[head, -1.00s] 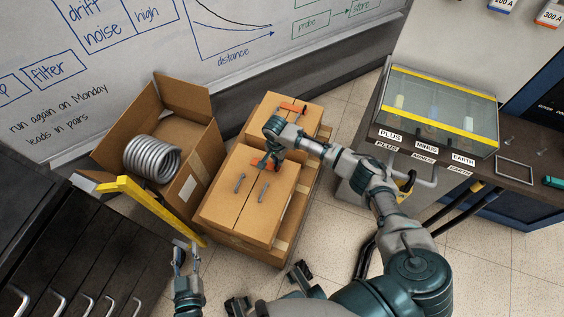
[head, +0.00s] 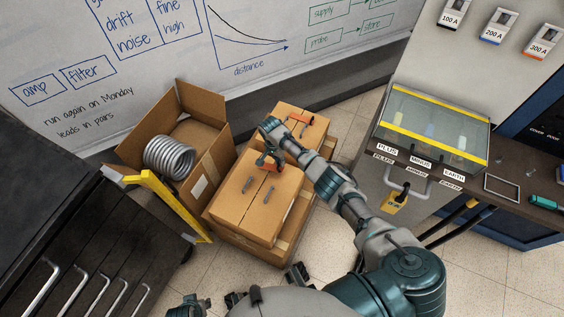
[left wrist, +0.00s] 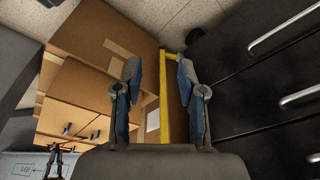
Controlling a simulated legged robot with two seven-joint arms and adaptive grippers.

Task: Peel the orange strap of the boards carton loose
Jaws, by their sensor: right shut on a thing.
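The near closed carton (head: 238,205) stands in the middle of the head view, with an orange strap (head: 260,165) at its far end. I read no label on it. My right gripper (head: 268,158) is at that strap, shut on it; the fingertips are small and partly hidden. A second closed carton (head: 285,118) behind it has its own orange strap (head: 300,117). My left gripper (head: 188,308) is at the bottom edge of the head view, away from the cartons. In the left wrist view the left gripper (left wrist: 163,75) is open and empty, its fingers apart.
An open carton (head: 215,165) with a silver coil (head: 168,157) stands left of the cartons, beside a yellow frame (head: 178,205). A dark drawer cabinet (head: 75,240) is at left. A bench (head: 520,190) with a clear-topped case (head: 435,125) is at right. Floor shows in front.

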